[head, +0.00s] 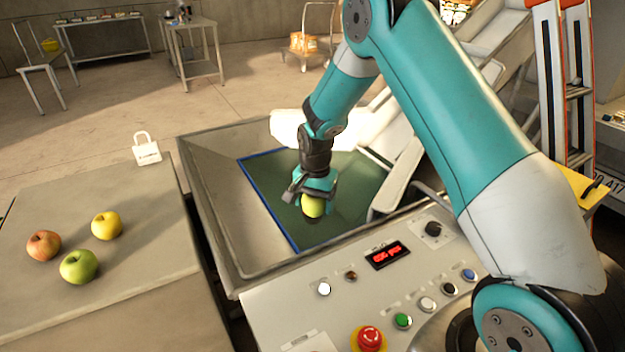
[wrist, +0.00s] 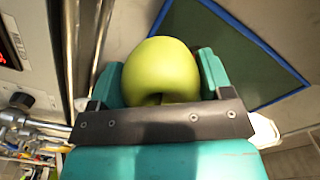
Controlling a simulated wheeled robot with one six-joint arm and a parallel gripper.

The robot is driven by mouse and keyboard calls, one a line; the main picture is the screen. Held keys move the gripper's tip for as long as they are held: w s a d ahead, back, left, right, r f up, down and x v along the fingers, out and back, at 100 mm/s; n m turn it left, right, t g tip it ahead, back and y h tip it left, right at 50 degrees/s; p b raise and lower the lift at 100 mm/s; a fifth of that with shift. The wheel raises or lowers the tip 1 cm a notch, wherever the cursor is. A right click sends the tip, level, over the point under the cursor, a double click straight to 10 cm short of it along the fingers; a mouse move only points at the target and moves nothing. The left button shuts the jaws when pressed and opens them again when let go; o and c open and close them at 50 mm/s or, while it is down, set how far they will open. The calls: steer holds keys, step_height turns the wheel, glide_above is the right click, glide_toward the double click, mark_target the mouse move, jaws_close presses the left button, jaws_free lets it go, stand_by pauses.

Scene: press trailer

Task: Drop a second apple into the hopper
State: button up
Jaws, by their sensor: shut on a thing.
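My gripper (head: 314,190) is shut on a yellow-green apple (head: 312,206) and holds it over the hopper (head: 215,205). In the wrist view the apple (wrist: 162,70) sits between the two teal fingers of my gripper (wrist: 160,85). The hopper is a wide grey metal basin with a blue-edged green panel (head: 270,200) inside it, below the apple. No other apple shows in the visible part of the hopper. A red apple (head: 43,245), a yellow apple (head: 107,225) and a green apple (head: 79,267) rest on the table at the left.
The control panel (head: 290,295) with a red display, several buttons and a red emergency stop (head: 369,339) lies in front of the hopper. A white padlock-shaped tag (head: 146,150) stands at the table's back edge. A ladder (head: 556,80) stands at the right.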

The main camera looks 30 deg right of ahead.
steer(key=w+d+m, duration=0.3)
steer(key=w+m, duration=0.4)
steer(key=m, duration=0.4)
step_height(320, 180, down, 5)
steer(key=b, duration=0.5)
steer(key=shift+w+d, duration=0.1)
steer(key=shift+d, duration=0.05)
steer(key=o, duration=1)
steer(key=shift+o, duration=0.2)
steer(key=shift+r, duration=0.1)
step_height(320, 180, up, 17)
steer(key=shift+r, duration=0.2)
